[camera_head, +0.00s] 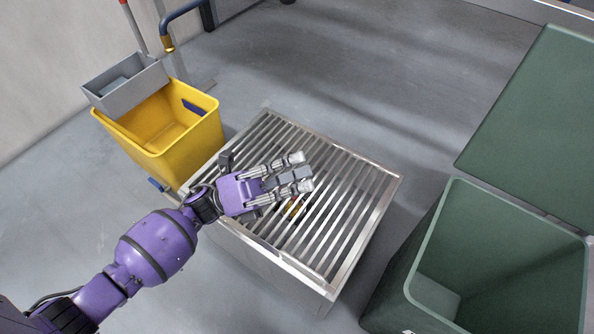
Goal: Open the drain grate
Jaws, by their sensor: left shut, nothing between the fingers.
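The drain grate (345,205) is a square metal frame of parallel bars. It lies flat on top of a raised box-like metal base (275,270) in the middle of the head view. My left gripper (303,173) reaches over the grate from the lower left, its fingers pointing right. It is shut with nothing held. It covers part of the bars, and I cannot tell whether it touches them. A small orange and yellow thing (293,207) shows between the bars, just below the fingers. My right gripper is not in view.
A yellow mop bucket (180,135) with a grey wringer (125,82) stands close to the grate's upper left. An open green bin (440,250) stands at the lower right, with a green panel (545,115) behind it. Grey floor (390,80) is clear behind the grate.

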